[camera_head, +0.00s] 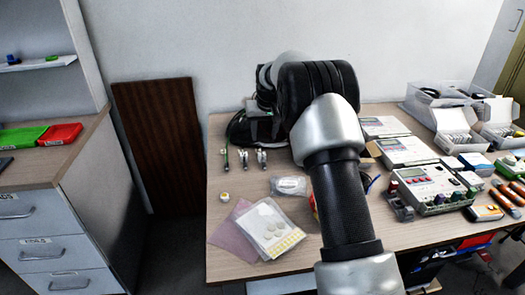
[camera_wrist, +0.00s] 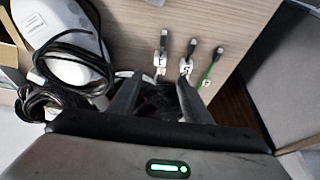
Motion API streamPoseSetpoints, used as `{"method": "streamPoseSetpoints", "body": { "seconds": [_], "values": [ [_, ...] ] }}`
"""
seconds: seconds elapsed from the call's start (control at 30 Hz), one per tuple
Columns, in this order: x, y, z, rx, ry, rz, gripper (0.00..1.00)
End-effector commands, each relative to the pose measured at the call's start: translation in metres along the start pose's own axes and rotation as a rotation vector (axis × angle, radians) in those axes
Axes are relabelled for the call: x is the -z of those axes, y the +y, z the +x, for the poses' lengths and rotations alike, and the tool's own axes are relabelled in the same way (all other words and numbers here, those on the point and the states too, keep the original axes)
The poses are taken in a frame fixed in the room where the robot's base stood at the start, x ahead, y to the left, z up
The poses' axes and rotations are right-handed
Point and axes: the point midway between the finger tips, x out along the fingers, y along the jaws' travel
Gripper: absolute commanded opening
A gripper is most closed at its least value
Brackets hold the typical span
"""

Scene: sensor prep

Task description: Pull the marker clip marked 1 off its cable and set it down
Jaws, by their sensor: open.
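Three short cables lie side by side on the wooden table (camera_head: 225,225), left of my arm in the head view. In the wrist view, white marker clips sit on the left cable (camera_wrist: 160,62) and the middle cable (camera_wrist: 186,67). A pale clip (camera_wrist: 206,78) sits on the green cable. The characters on the clips are too small to read surely, so I cannot tell which is marked 1. My gripper (camera_wrist: 160,77) is open, its fingers pointing toward the left and middle clips. No clip appears held between them. The head view does not show the fingertips clearly.
Black cable coils (camera_wrist: 65,65) and a white device lie left in the wrist view. In the head view, a clear bag (camera_head: 289,186), a sheet pack (camera_head: 266,229) and a small round pot (camera_head: 224,196) lie in front of the cables. Instruments and boxes fill the right side.

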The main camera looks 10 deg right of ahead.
Motion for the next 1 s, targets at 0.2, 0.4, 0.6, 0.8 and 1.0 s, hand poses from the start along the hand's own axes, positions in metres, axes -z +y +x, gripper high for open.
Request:
{"method": "streamPoseSetpoints", "body": {
  "seconds": [0.2,0.4,0.6,0.8,1.0],
  "values": [
    [-0.002,0.000,0.048,0.000,-0.003,0.000,0.45],
    [-0.002,0.000,0.086,0.000,-0.002,0.000,0.45],
    [-0.001,0.000,0.114,0.000,-0.001,0.001,0.45],
    [0.000,0.000,0.125,0.000,0.000,0.001,0.45],
    [0.000,0.000,0.126,0.000,0.000,0.001,0.45]
  ]
}}
